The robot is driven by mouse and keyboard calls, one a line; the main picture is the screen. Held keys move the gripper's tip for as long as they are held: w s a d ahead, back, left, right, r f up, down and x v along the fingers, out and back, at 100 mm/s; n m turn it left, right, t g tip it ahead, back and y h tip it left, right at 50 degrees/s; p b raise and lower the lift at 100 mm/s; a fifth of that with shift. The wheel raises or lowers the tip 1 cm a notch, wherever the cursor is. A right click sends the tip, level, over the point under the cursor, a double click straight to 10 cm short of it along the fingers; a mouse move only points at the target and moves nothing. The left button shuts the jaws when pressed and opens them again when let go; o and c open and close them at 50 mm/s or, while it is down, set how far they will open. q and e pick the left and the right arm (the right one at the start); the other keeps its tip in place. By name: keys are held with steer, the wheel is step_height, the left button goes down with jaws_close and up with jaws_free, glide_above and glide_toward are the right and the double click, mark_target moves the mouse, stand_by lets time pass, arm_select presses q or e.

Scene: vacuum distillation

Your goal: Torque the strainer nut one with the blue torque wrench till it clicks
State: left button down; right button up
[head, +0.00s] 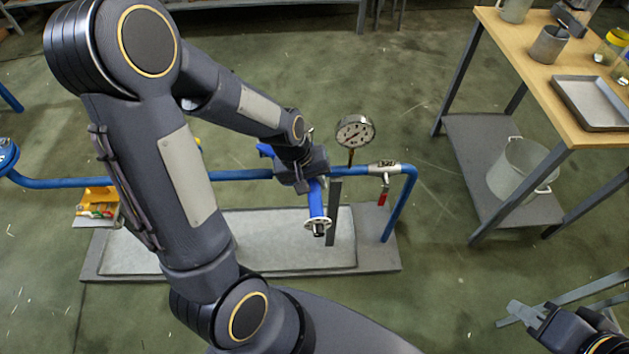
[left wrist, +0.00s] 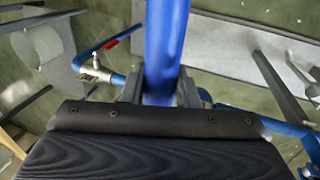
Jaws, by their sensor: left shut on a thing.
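My left gripper (head: 303,176) is at the blue pipe line, shut on a smooth blue bar that I take for the blue torque wrench. In the left wrist view the bar (left wrist: 164,45) runs up from between the fingers (left wrist: 160,92). In the head view a blue length (head: 316,198) shows just below the gripper, ending at a pale round flange (head: 318,224) with small dark and metal parts. Which nut is strainer nut one, and whether the wrench sits on it, I cannot tell. My right gripper (head: 524,313) is at the lower right, away from the pipe.
A pressure gauge (head: 355,131) and a red-handled valve (head: 383,190) are right of my left gripper. A grey tray (head: 240,262) lies below the pipe. A yellow bin (head: 97,205) is at left. A wooden-topped table (head: 530,60) stands at right; the floor between is clear.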

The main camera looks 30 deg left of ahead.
arm_select(q)
steer(key=shift+s+a+m+g+b, duration=0.15)
steer(key=shift+s+a+m+b, duration=0.25)
steer(key=shift+a+m, duration=0.2)
steer(key=shift+s+a+m+g+b, duration=0.15)
steer(key=shift+s+a+m+b, duration=0.2)
steer(key=shift+a+m, duration=0.25)
steer(key=shift+a, duration=0.15)
steer(key=shift+s+a+m+h+b, duration=0.2)
steer(key=shift+a+m, duration=0.25)
steer(key=shift+a, duration=0.3)
steer(key=shift+s+a+m+h+b, duration=0.1)
steer(key=shift+s+a+m+b, duration=0.3)
steer(key=shift+a, duration=0.3)
steer(key=shift+w, duration=0.15)
